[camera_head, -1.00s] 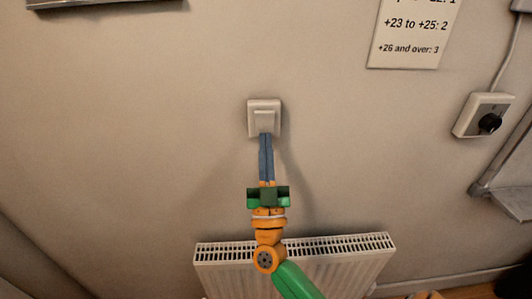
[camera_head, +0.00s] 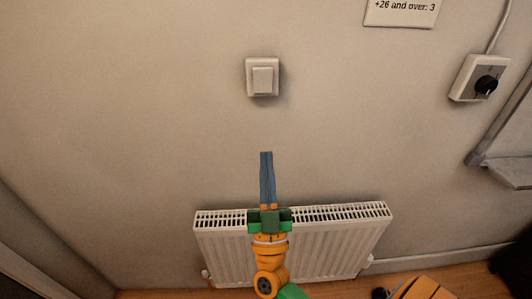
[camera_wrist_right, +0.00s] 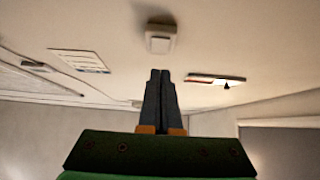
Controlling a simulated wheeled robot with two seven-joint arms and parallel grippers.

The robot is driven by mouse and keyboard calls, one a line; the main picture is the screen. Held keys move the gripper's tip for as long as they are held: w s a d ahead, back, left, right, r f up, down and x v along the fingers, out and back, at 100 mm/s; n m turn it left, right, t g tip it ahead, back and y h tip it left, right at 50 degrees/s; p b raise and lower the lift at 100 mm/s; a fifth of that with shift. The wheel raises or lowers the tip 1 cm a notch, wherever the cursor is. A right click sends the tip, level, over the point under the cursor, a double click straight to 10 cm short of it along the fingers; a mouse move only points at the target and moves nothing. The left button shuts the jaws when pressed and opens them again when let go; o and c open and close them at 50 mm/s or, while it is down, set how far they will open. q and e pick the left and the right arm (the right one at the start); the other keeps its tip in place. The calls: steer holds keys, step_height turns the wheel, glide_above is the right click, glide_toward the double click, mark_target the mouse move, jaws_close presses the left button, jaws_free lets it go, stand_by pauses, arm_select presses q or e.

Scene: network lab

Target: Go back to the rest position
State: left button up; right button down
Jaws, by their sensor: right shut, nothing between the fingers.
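My right gripper (camera_head: 266,156) is in the middle of the head view, its blue-grey fingers shut together with nothing between them. It points up, in front of the wall and the radiator, and is apart from the white wall switch (camera_head: 263,77) above it. In the right wrist view the shut fingers (camera_wrist_right: 160,76) point towards the switch (camera_wrist_right: 160,41), with a gap between. My left gripper is not in either view.
A white radiator (camera_head: 330,245) hangs low on the wall behind my right gripper. A printed sign (camera_head: 402,10) is at the top. The wall around the switch is bare.

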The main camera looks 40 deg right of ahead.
steer(key=shift+f, duration=0.2)
stand_by(0.3)
steer(key=w+a+f+n+g+y, duration=0.1)
steer(key=a+f+n+g+y, duration=0.15)
steer(key=f+y, duration=0.4)
steer(key=w+a+f+n+g+y, duration=0.1)
steer(key=w+a+f+n+y, duration=0.2)
steer(key=f, duration=0.7)
steer(key=a+f+n+g+y, duration=0.15)
steer(key=f+n+y, duration=0.25)
steer(key=f, duration=0.4)
steer(key=s+a+f+g+y, duration=0.1)
steer(key=s+f+g, duration=0.25)
steer(key=f, duration=0.45)
steer(key=s+a+f+g+y, duration=0.1)
steer(key=s+f+g, duration=0.2)
steer(key=s+f, duration=0.35)
steer(key=s+d+f+g, duration=0.1)
steer(key=s+f+g, duration=0.2)
steer(key=s+f, duration=0.2)
steer(key=s+d+f+g+h, duration=0.1)
steer(key=s+f+g, duration=0.3)
steer(key=s, duration=0.6)
steer(key=s+d+f+g, duration=0.2)
steer(key=s+f+g, duration=0.1)
steer(key=s+f, duration=0.3)
steer(key=s+m, duration=0.1)
steer(key=s, duration=0.1)
steer(key=shift+s+d+h+p, duration=0.3)
steer(key=shift+d+h+p, duration=0.05)
